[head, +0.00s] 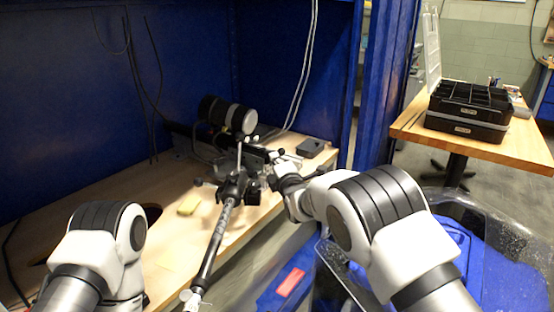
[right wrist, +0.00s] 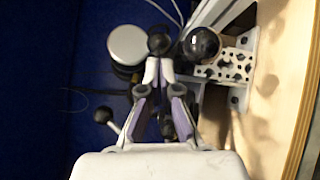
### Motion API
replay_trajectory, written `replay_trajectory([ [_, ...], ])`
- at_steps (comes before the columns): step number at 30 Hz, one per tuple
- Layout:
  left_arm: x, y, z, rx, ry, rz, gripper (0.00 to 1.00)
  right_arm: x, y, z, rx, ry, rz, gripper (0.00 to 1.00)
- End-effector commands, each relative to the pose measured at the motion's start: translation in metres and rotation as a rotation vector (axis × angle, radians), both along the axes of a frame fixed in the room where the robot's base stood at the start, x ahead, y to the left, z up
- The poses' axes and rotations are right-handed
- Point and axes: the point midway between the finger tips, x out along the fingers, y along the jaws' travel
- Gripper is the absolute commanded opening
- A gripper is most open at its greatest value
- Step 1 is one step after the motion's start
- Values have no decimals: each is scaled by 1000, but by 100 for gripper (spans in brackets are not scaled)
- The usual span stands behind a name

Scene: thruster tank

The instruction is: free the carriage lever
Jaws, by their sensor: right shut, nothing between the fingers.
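A dark machine (head: 255,152) with a black cylinder (head: 222,113) stands on the wooden bench; which part of it is the carriage lever, I cannot tell for sure. In the right wrist view a black ball knob (right wrist: 160,43) shows just past my fingertips, and a larger glossy black ball (right wrist: 201,45) is beside it to the right. A smaller ball-ended lever (right wrist: 108,117) shows at the left. My right gripper (head: 274,156) is at the machine's right side. In the right wrist view the gripper (right wrist: 160,72) is shut and empty. My left gripper is not in view.
A long rod with a black clamp (head: 216,245) reaches over the bench's front edge. A yellow block (head: 188,205) and a small black box (head: 311,147) lie on the bench (head: 165,240). Blue walls (head: 190,50) close it behind. A bracket with holes (right wrist: 229,66) is near the knobs.

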Motion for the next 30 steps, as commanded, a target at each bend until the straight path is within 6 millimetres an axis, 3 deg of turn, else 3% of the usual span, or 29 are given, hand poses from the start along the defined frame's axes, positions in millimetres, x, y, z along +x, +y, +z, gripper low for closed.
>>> replay_trajectory([
  [8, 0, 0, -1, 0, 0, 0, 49, 2, -2, 1, 2, -4, 27, 0],
  [21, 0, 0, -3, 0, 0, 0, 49, 10, -14, 0, 2, -1, 304, 0],
  [30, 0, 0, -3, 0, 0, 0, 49, 10, -14, 0, 1, 1, 318, 0],
])
